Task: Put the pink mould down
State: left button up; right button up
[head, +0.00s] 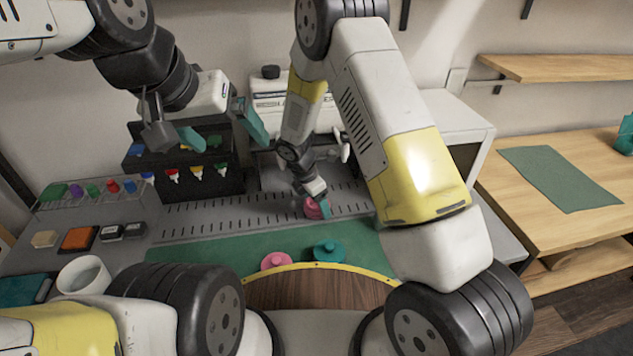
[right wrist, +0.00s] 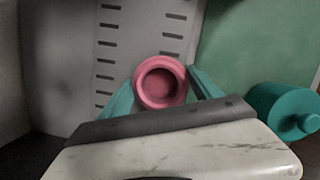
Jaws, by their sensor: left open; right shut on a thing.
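The pink mould (head: 313,208) is a small round pink piece held in my right gripper (head: 322,206). In the right wrist view the pink mould (right wrist: 160,82) shows a round hollow end between the two teal fingers. It is over the grey slotted surface (head: 235,209), near the green mat's far edge; I cannot tell whether it touches the surface. My left gripper (head: 222,132) is open and empty, raised at the upper left in front of the dark rack.
A pink knobbed piece (head: 277,261) and a teal knobbed piece (head: 329,251) are on the green mat (head: 220,250). A dark rack (head: 140,177) with coloured items stands at the back left. A white cup (head: 84,275) is at the front left. Bare slotted surface lies left of my right gripper.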

jog(key=shift+w+f, duration=0.25)
jog(key=shift+w, duration=0.15)
jog(key=o, duration=1.5)
jog(key=shift+a+r, duration=0.1)
jog(key=shift+r, duration=0.05)
jog(key=shift+s+a+r, duration=0.1)
jog(key=shift+a+r, duration=0.05)
jog(key=shift+r, duration=0.4)
jog(key=s+a, duration=0.2)
jog(key=a, duration=0.1)
jog(key=s+a, duration=0.2)
jog(key=a, duration=0.1)
jog(key=s+a, duration=0.2)
jog(key=a, duration=0.2)
jog(key=shift+s, duration=0.35)
